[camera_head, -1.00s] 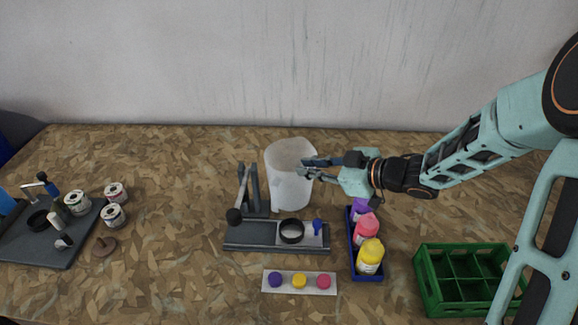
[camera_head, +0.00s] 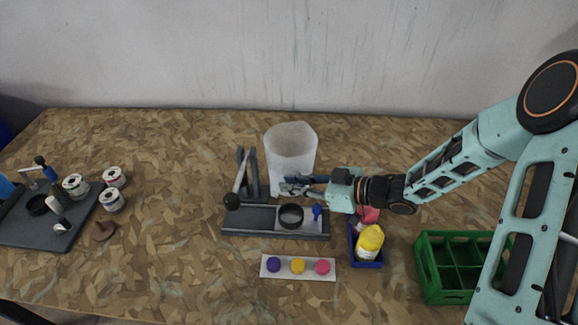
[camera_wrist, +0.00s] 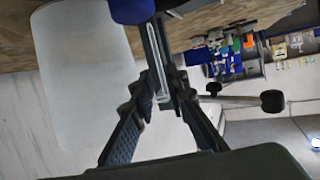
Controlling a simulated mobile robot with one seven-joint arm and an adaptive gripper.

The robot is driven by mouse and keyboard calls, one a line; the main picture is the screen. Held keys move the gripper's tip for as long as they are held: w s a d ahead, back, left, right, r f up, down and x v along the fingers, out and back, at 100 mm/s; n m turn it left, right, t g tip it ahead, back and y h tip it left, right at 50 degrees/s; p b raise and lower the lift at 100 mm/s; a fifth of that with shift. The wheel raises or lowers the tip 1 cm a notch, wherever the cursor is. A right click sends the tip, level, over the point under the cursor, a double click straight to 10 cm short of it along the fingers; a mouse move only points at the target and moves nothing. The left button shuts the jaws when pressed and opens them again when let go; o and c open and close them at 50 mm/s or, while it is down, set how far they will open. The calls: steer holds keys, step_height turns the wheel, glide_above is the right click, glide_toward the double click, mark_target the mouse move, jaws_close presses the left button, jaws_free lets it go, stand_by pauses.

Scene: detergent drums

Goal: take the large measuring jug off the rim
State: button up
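A large pale, translucent vessel (camera_head: 292,148) stands upright behind the black press fixture; I take it to be the large jug. It shows no handle, and I cannot make out a separate jug on a rim. My gripper (camera_head: 284,186) reaches in from the right, its fingertips overlapping the vessel's lower part; contact cannot be told. In the wrist view, the vessel's smooth wall (camera_wrist: 80,75) fills the left. The long dark fingers (camera_wrist: 157,35) lie close together beside it; whether they hold something is unclear. A blue piece (camera_wrist: 131,9) shows near the fingertips.
The black fixture (camera_head: 245,222) has an upright lever and a black ring (camera_head: 291,216). A blue tray (camera_head: 366,263) holds bottles, partly hidden by my arm. A green crate (camera_head: 425,277) stands right. A strip with coloured caps (camera_head: 298,275) lies in front. Cans and a dark board (camera_head: 35,232) are left.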

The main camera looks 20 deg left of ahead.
mark_target(273, 182)
steer(key=x, duration=0.6)
jaws_close()
stand_by(0.5)
